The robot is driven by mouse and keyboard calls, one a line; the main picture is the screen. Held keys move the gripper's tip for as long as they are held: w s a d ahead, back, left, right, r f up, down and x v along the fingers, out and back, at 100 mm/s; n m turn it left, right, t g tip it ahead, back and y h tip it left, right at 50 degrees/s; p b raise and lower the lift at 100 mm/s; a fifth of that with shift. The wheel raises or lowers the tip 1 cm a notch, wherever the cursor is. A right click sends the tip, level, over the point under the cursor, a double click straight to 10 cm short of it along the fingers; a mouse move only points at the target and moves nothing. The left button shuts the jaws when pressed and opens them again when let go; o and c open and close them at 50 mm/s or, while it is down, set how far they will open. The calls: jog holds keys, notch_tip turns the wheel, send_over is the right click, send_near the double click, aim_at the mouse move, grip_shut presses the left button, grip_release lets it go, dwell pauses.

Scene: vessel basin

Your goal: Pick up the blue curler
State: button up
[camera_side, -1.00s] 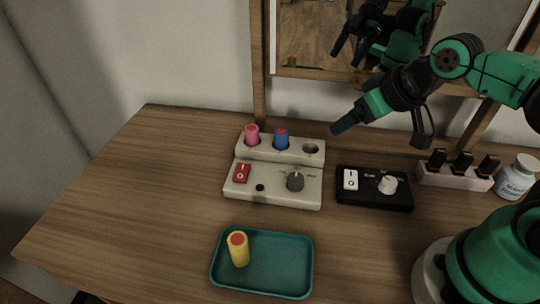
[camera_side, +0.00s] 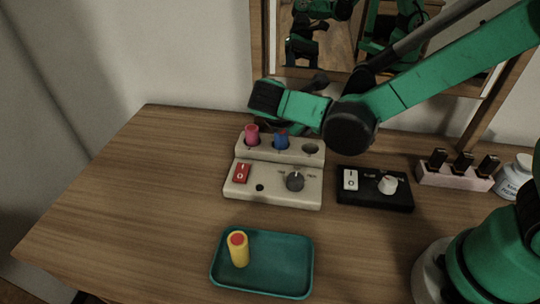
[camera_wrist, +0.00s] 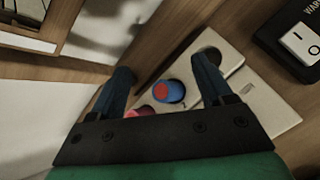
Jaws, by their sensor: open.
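The blue curler (camera_side: 281,142) stands upright in the middle hole of the white curler base, with its top partly hidden by my arm in the side view. In the wrist view the blue curler (camera_wrist: 169,91), with a red top, lies between and a little beyond the fingers of my gripper (camera_wrist: 163,78). The gripper is open and empty. In the side view the fingers are mostly hidden behind the arm, above and behind the curler base (camera_side: 272,190).
A pink curler (camera_side: 252,134) stands left of the blue one; the right hole (camera_side: 311,148) is empty. A teal tray (camera_side: 290,268) holds a yellow curler (camera_side: 239,250). A black switch box (camera_side: 375,199), pink bottle rack (camera_side: 452,178) and white jar (camera_side: 516,176) stand right. The mirror frame (camera_side: 258,60) rises behind.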

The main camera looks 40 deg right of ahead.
aim_at(284, 131)
jog(key=a+f+n+h, duration=0.2)
jog(key=n, duration=0.1)
jog(key=a+f+n+t, duration=0.1)
jog(key=shift+w+a+h, duration=0.15)
jog(key=shift+w+h, duration=0.2)
jog(key=shift+h, duration=0.05)
jog(key=shift+s+a+f+n+t, duration=0.1)
jog(key=shift+a+f+n+t, duration=0.2)
jog(key=shift+n, duration=0.4)
jog(key=shift+x, duration=2.8)
jog(key=shift+r, duration=0.1)
grip_shut()
